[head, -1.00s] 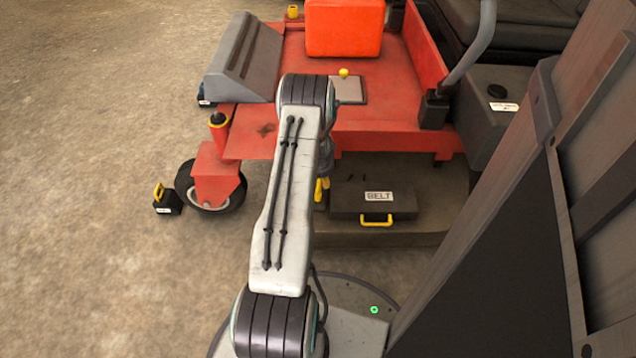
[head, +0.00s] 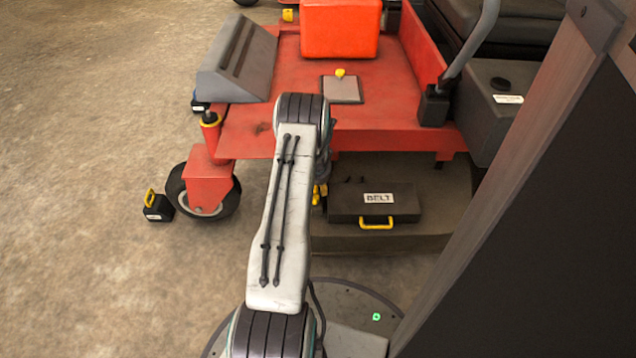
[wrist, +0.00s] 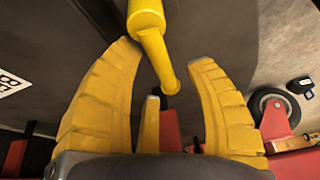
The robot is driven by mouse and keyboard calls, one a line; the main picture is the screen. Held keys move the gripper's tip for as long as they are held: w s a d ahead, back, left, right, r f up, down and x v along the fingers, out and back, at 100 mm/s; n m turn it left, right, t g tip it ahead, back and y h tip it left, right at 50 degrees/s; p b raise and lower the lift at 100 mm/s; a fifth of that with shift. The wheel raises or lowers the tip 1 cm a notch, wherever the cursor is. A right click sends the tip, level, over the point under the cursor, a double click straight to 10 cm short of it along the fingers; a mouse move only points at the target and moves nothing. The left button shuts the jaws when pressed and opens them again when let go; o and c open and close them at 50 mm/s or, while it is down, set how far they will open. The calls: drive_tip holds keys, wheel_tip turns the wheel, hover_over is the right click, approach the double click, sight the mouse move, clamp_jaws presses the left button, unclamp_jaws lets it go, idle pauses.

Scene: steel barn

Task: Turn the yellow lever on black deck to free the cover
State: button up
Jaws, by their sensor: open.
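The yellow lever (wrist: 156,50) shows in the wrist view as a thick bar with a round hub at the top and a rounded free end. Its free end lies between the spread fingers of my gripper (wrist: 168,90), with no clear contact on either side. My gripper is open. In the head view its yellow fingers (head: 319,193) show just left of the dark cover (head: 345,206) marked BELT, and the lever cannot be told apart from them. The cover lies flat on the dark deck (head: 440,190) and has a yellow handle (head: 376,223) in front.
The red mower's footplate (head: 380,120) overhangs the deck. A front caster wheel (head: 203,192) stands to the left, with a small black box (head: 158,208) beside it on the floor. The floor at left is clear.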

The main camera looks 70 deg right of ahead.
drive_tip(key=shift+c, duration=0.2)
clamp_jaws()
idle(0.3)
